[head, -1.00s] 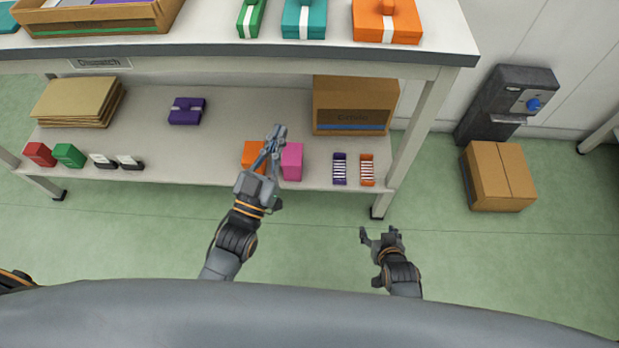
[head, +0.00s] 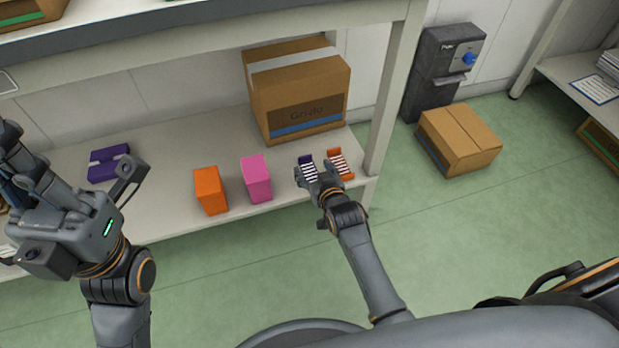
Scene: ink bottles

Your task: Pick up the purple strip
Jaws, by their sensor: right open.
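The purple strip (head: 307,169), dark purple with white bars, lies on the lower shelf near its front edge, left of a similar orange strip (head: 339,163). My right gripper (head: 315,182) is open at the near end of the purple strip and hides part of it. I cannot tell whether its fingers touch the strip. My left gripper (head: 14,165) is at the far left, away from the strips; its finger opening does not show clearly.
A pink box (head: 256,180) and an orange box (head: 209,191) stand left of the strips. A cardboard carton (head: 297,90) stands behind them. The table leg (head: 392,90) rises close on the right. A purple package (head: 108,163) lies further left.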

